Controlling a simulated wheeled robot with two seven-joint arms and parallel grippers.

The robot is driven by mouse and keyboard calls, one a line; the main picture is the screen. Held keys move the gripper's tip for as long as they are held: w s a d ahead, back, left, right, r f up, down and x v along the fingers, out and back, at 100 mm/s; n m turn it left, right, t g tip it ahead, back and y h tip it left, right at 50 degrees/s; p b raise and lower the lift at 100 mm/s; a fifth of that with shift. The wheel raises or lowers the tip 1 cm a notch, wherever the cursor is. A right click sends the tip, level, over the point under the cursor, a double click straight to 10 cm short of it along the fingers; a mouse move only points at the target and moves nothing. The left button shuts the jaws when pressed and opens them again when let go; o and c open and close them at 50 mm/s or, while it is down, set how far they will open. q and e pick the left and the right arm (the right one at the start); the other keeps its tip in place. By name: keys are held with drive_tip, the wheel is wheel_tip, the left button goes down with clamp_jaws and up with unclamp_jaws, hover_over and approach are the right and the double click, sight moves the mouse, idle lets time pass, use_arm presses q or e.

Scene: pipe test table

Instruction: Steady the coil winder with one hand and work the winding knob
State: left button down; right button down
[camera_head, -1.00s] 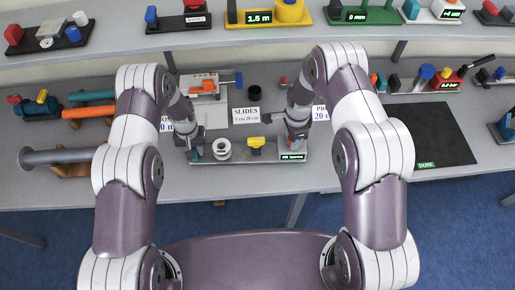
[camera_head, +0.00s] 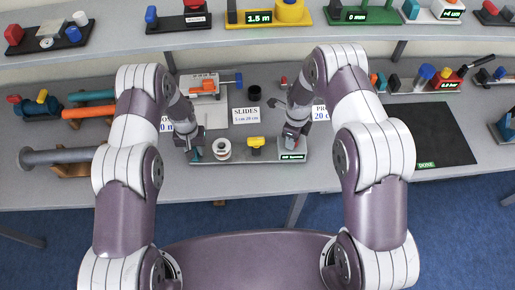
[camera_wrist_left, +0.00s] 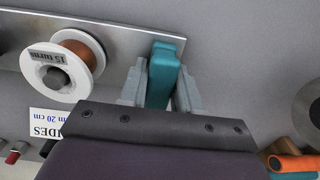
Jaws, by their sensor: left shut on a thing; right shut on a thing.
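The coil winder (camera_head: 240,157) is a long grey base on the table with a white spool (camera_head: 222,149), a yellow part (camera_head: 256,143) and a small green-lit display (camera_head: 292,156). In the left wrist view the spool (camera_wrist_left: 65,65) carries brown wire and a "15 turns" label. My left gripper (camera_head: 193,152) is at the winder's left end; in its wrist view the fingers (camera_wrist_left: 160,88) are shut around an upright teal handle (camera_wrist_left: 162,72). My right gripper (camera_head: 292,142) is shut at the right end, behind the display; the knob in it is hidden by the fingers.
A "SLIDES" card (camera_head: 246,115) and a black cup (camera_head: 254,93) stand behind the winder. A dark mat marked DONE (camera_head: 430,135) lies at the right. Pipes on wooden stands (camera_head: 60,156) are at the left. A shelf with other devices runs along the back.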

drive_tip(key=shift+a+m, duration=0.1)
drive_tip(key=shift+m, duration=1.6)
drive_tip(key=m, duration=0.3)
drive_tip(key=shift+m, duration=0.3)
drive_tip(key=c, duration=0.6)
unclamp_jaws()
wheel_tip(320, 180, up, 12)
drive_tip(key=n, duration=0.6)
